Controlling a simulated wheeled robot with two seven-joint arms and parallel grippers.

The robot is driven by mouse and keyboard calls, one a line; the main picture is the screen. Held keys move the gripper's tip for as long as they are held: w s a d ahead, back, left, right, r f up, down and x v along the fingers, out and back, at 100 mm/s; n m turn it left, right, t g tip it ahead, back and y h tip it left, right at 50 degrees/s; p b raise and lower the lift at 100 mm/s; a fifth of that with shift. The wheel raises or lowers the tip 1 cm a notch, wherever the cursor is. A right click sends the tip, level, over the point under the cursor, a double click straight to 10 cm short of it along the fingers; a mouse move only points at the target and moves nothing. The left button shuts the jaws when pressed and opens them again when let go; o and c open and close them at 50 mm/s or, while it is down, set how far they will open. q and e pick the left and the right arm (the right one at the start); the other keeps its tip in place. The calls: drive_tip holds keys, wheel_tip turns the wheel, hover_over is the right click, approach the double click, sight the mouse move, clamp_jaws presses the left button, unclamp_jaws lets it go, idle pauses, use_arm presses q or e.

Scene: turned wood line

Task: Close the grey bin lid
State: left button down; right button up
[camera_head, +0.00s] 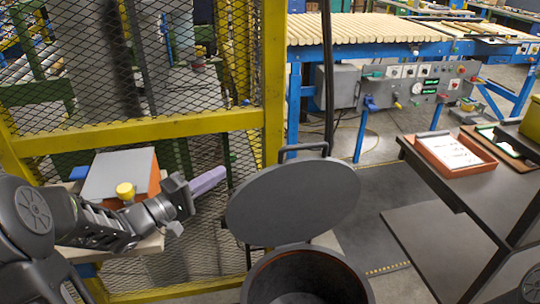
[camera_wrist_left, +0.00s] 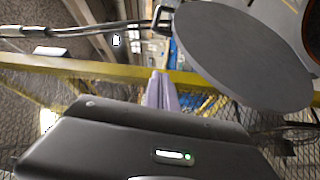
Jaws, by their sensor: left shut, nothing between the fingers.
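The grey bin (camera_head: 300,280) stands at the bottom centre of the head view, its round mouth showing dark inside. Its grey lid (camera_head: 293,200) is open, tilted up on the far side of the mouth, with a handle (camera_head: 303,148) on its top edge. In the wrist view the lid (camera_wrist_left: 243,55) fills the upper right, and its handle shows at the top. My left gripper (camera_head: 208,181) is shut and empty, to the left of the lid and apart from it. Its pale purple fingers also show in the wrist view (camera_wrist_left: 160,92). My right gripper is not in view.
A yellow-framed mesh fence (camera_head: 150,130) stands behind my left arm. A small table with a grey-topped box (camera_head: 118,172) and a yellow knob is at left. A dark shelf unit (camera_head: 450,180) with a red tray (camera_head: 452,155) stands at right. A blue conveyor (camera_head: 400,50) is behind.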

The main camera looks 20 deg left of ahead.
sight(270, 167)
use_arm(q)
drive_tip(key=x, duration=0.5)
drive_tip(key=d+p+x, duration=0.1)
drive_tip(key=x, duration=0.4)
drive_tip(key=s+d+p+x, duration=0.1)
drive_tip(key=x, duration=0.4)
drive_tip(key=shift+s+d, duration=0.1)
drive_tip(key=shift+d, duration=0.15)
drive_tip(key=shift+s+d+f, duration=0.1)
drive_tip(key=shift+s+d, duration=0.15)
drive_tip(key=shift+s, duration=0.1)
drive_tip(key=shift+s+d+f, duration=0.1)
drive_tip(key=shift+f, duration=0.05)
